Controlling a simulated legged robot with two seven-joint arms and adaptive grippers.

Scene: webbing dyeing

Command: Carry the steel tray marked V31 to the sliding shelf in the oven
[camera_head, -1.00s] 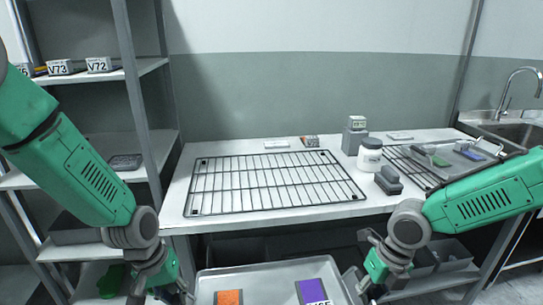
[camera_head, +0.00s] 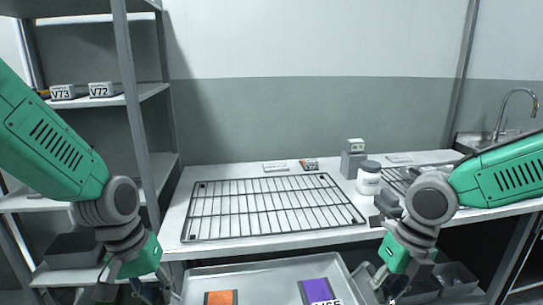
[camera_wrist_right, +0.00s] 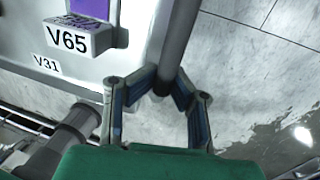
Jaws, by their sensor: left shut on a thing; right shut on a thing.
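The steel tray (camera_head: 262,275) marked V31 shows at the bottom of the head view, in front of the table and cut off by the frame. It carries an orange piece (camera_head: 221,298) and a purple piece (camera_head: 318,291). In the right wrist view the V31 label (camera_wrist_right: 46,64) is on the tray's side, near a block marked V65 (camera_wrist_right: 68,40). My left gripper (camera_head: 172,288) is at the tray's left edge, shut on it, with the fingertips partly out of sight. My right gripper (camera_wrist_right: 163,86) is shut on a grey bar at the tray's right side. I see no oven or sliding shelf.
A wire rack (camera_head: 273,207) lies on the white table (camera_head: 290,240). A white jar (camera_head: 369,178) and a small grey device (camera_head: 353,160) stand to its right. A shelf unit (camera_head: 135,115) with boxes V73 (camera_head: 62,92) and V72 (camera_head: 102,89) is at left. A sink is at far right.

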